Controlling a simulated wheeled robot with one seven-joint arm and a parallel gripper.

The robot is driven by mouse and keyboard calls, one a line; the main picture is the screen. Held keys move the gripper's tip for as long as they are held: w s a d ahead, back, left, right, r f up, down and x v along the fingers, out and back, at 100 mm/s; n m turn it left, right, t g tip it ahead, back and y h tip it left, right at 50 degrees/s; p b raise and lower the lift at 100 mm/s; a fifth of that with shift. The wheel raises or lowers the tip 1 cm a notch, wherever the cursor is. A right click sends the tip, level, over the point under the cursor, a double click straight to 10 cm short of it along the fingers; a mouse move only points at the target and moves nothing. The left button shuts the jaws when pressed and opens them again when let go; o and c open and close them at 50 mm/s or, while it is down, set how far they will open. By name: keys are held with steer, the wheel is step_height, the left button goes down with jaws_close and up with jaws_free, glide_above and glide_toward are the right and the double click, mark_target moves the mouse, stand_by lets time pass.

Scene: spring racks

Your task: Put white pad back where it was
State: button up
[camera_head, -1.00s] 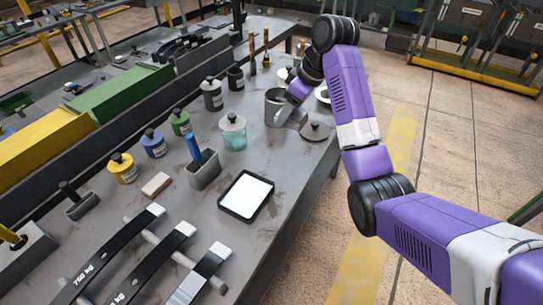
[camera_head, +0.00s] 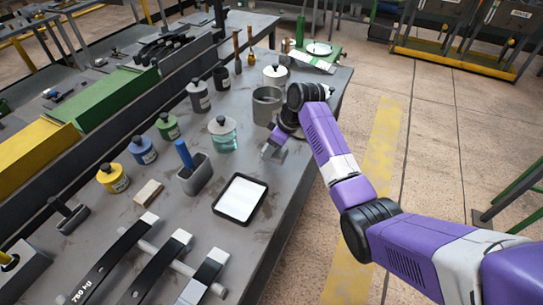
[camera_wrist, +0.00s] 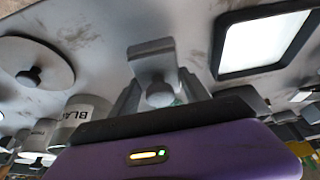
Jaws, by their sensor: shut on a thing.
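A white pad in a black frame (camera_head: 240,199) lies flat on the grey bench; it also shows at the upper right of the wrist view (camera_wrist: 262,42). A small pale block (camera_head: 148,192) lies further left on the bench. My gripper (camera_head: 272,148) is beyond the framed pad, apart from it, low over the bench near the open grey pot. In the wrist view my gripper (camera_wrist: 158,90) is shut on a small grey bent piece (camera_wrist: 150,58) with a round knob. Its fingertips are partly hidden behind the purple wrist housing.
The bench (camera_head: 220,255) holds a grey pot (camera_head: 267,105), a glass jar (camera_head: 222,134), a grey holder with a blue handle (camera_head: 195,178) and several coloured pots. A round lid with a knob (camera_wrist: 30,65) lies near my gripper. Dark spring bars fill the front.

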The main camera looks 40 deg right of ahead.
mark_target(272, 164)
steer(key=shift+f, duration=2.25)
steer(key=shift+f, duration=0.15)
steer(key=o, duration=1.2)
steer(key=v, duration=1.2)
steer(key=shift+b, duration=0.3)
